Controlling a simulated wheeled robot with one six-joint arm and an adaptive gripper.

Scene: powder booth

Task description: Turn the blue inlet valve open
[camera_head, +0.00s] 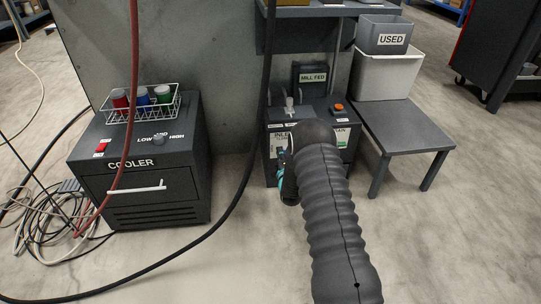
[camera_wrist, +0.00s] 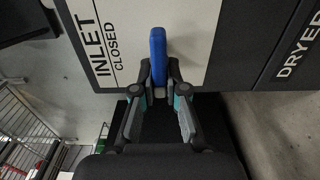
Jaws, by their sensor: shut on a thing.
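The blue inlet valve handle (camera_wrist: 158,52) stands out from a white panel (camera_wrist: 122,22) in the wrist view. Its long side runs parallel to the lines of lettering "INLET" and "CLOSED" beside it. My gripper (camera_wrist: 160,88) is shut on the near end of the handle, with one finger on each side. In the head view my gripper (camera_head: 283,168) is at the left front of the dark machine (camera_head: 268,179), mostly behind my arm. The valve's inner part is not visible.
A dark cooler (camera_head: 140,165) with a wire basket (camera_head: 160,112) of coloured containers stands left. A grey table (camera_head: 405,128) holds a white bin (camera_head: 388,78) and the "USED" bin (camera_head: 384,36). A black hose (camera_head: 248,150) hangs left of my arm. Cables lie at far left.

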